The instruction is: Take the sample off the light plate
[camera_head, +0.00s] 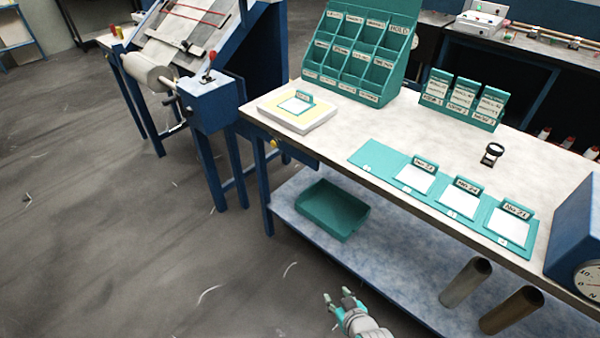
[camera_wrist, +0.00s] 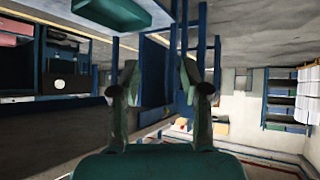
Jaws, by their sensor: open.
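The light plate (camera_head: 275,118) is a pale slab with a yellowish lit top at the left end of the workbench. On it lies the sample (camera_head: 296,105), a white square with a teal edge and a small upright teal label tab. My gripper (camera_head: 341,298) is low in front of the bench, well away from the plate and apart from everything. Its two fingers are spread and empty. In the wrist view the open fingers (camera_wrist: 160,85) show with nothing between them, and neither the plate nor the sample can be made out there.
A teal mat (camera_head: 375,158) holds three labelled white samples (camera_head: 458,201). Behind stand a teal pigeonhole rack (camera_head: 361,50) and a smaller card holder (camera_head: 461,102). A magnifier (camera_head: 492,153) stands right. A teal tray (camera_head: 331,211) and two tubes (camera_head: 466,282) are on the lower shelf. Floor at left is open.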

